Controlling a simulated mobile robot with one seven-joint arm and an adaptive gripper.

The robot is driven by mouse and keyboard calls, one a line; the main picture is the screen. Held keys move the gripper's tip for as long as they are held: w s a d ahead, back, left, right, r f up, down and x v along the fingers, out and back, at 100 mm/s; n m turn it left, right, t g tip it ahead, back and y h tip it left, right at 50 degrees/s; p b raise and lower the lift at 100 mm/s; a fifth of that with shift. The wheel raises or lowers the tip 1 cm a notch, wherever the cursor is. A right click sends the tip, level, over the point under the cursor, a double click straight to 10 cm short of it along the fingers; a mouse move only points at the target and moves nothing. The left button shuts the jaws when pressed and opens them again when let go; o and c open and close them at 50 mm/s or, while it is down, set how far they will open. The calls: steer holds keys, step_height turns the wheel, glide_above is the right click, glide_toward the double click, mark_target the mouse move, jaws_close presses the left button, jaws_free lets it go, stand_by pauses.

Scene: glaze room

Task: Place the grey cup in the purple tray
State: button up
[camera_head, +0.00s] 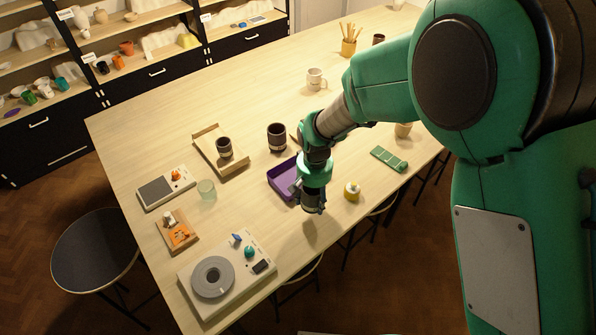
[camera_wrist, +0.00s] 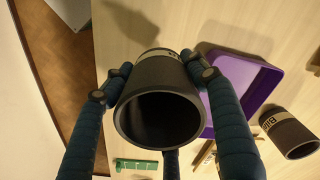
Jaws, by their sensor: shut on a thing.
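The grey cup (camera_wrist: 158,110), dark with a pale band, is between the blue fingers of my gripper (camera_wrist: 160,75) in the wrist view. My gripper is shut on it, and its open mouth faces the wrist camera. In the head view my gripper (camera_head: 313,203) points down near the table's front edge, with the cup mostly hidden at its end. The purple tray (camera_head: 281,182) is just left of and behind my gripper there, partly covered by my arm. In the wrist view the tray (camera_wrist: 262,88) lies right of the cup. The cup is beside the tray, not over it.
A similar dark cup (camera_head: 277,137) stands behind the tray; another (camera_head: 224,148) sits on a wooden tray (camera_head: 207,133). A yellow jar (camera_head: 352,191) stands right of my gripper, a green tile strip (camera_head: 388,158) beyond it. A turntable device (camera_head: 213,277) is at front left.

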steer(key=shift+w, duration=0.1)
steer(key=w+a, duration=0.2)
steer(key=w, duration=0.2)
steer(key=w+a+f, duration=0.1)
steer(key=w+a, duration=0.1)
steer(key=w, duration=0.3)
steer(key=w+a, duration=0.1)
steer(key=w, duration=0.4)
steer(key=shift+a+f+b, duration=0.15)
steer(key=shift+a+b, duration=0.2)
steer(key=shift+a, duration=0.05)
steer(key=shift+w+a, duration=0.1)
steer(key=shift+w, duration=0.2)
steer(key=shift+f, duration=1.8)
steer(key=shift+f, duration=0.1)
steer(key=o, duration=1.4)
steer(key=shift+f, duration=0.1)
steer(key=shift+c, duration=0.2)
